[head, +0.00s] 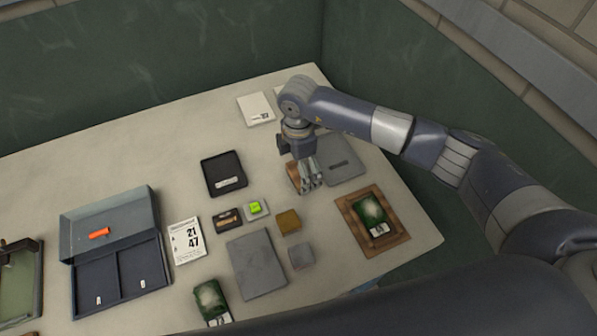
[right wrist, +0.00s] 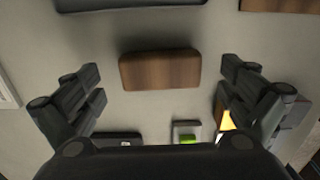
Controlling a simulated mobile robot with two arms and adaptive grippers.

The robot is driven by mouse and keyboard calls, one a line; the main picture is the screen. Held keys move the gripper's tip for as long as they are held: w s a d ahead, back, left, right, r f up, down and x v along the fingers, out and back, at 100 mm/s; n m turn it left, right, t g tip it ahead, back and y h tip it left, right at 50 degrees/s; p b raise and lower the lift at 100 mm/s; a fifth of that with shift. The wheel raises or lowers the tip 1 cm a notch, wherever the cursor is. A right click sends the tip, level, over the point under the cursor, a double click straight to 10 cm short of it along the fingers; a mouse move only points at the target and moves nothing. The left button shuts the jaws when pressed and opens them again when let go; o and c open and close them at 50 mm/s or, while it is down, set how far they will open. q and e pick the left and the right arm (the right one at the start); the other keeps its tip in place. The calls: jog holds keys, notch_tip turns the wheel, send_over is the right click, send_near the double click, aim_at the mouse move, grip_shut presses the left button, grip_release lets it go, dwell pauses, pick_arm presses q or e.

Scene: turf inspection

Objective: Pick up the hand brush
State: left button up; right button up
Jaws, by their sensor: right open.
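The hand brush, seen as a brown wooden block (right wrist: 160,70), lies on the table in the right wrist view. A brown edge of it (head: 293,175) shows in the head view, partly hidden by my right gripper. My right gripper (head: 307,178) points down over it. In the right wrist view its fingers (right wrist: 161,80) are spread wide, one on each side of the brush, with a gap at both ends. Bristles cannot be made out. My left gripper is not in view.
A grey plate (head: 343,160) lies right of the gripper. A black tray (head: 222,184), a lime-topped block (head: 256,208) and an ochre block (head: 289,221) lie to the left and front. A wooden frame (head: 350,214) holds a green packet. A large grey box (head: 150,195) stands left.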

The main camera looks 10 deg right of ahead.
notch_tip(320, 180, down, 2)
jog(key=shift+f, duration=0.25)
jog(key=shift+c, duration=1.4)
jog(key=c, duration=0.9)
jog(key=shift+r, duration=0.3)
jog(key=r+b, duration=0.1)
jog(key=s+r+b, duration=0.1)
jog(key=shift+r, duration=0.35)
pick_arm(q)
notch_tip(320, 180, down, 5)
jog(key=b, duration=0.3)
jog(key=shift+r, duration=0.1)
pick_arm(e)
jog(key=s+a, duration=0.1)
jog(key=s, duration=0.4)
jog(key=s+r, duration=0.1)
jog(key=s, duration=0.4)
jog(key=s+a, duration=0.1)
jog(key=s, duration=0.4)
jog(key=shift+a+r, duration=0.3)
jog(key=shift+r, duration=0.05)
jog(key=shift+w, duration=0.1)
